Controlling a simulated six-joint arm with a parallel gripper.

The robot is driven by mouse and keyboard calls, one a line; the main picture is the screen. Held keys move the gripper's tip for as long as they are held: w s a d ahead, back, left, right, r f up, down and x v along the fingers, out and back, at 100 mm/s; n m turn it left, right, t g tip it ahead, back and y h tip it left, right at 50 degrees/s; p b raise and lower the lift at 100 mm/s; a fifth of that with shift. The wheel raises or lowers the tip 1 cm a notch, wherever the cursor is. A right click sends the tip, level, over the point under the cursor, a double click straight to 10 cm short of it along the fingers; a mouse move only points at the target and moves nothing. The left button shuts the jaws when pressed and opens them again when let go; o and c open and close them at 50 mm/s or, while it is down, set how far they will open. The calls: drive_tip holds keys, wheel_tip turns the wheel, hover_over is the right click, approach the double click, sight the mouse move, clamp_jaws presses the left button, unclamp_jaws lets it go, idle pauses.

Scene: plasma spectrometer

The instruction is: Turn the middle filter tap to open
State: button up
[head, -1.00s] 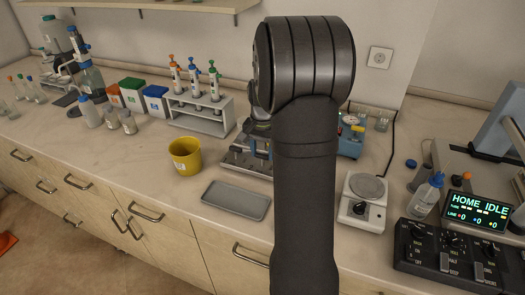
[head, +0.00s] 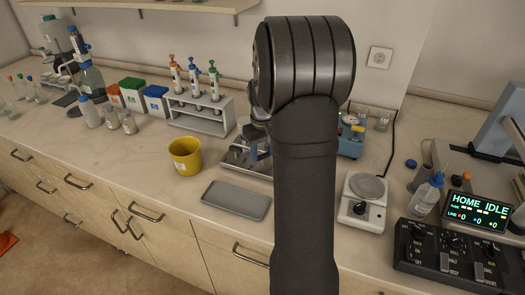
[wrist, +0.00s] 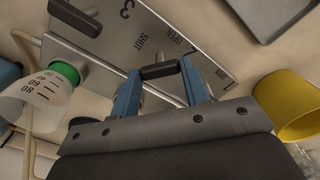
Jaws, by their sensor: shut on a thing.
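In the wrist view, the black bar handle of a tap (wrist: 160,71) lies between the blue fingers of my gripper (wrist: 161,77), which is shut on it. The handle stands over a metal panel (wrist: 115,45) marked "3", "SHUT" and "OPEN". Another black handle (wrist: 75,18) sits near the "3". The held handle appears to be the middle filter tap. Its exact angle against the marks is hard to tell. In the head view my arm hides most of the gripper and the right part of the metal panel (head: 236,161).
A yellow cup (head: 185,157) stands left of the panel, and a grey tray (head: 236,200) lies in front. A graduated vessel with a green cap (wrist: 65,72) is close to my gripper in the wrist view. A small scale (head: 362,210) is at right.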

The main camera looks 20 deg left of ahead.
drive_tip(key=n, duration=0.3)
drive_tip(key=shift+n, duration=2.3)
drive_tip(key=o, duration=1)
wheel_tip(320, 180, up, 18)
drive_tip(key=shift+f, duration=0.25)
drive_tip(key=shift+r, duration=0.1)
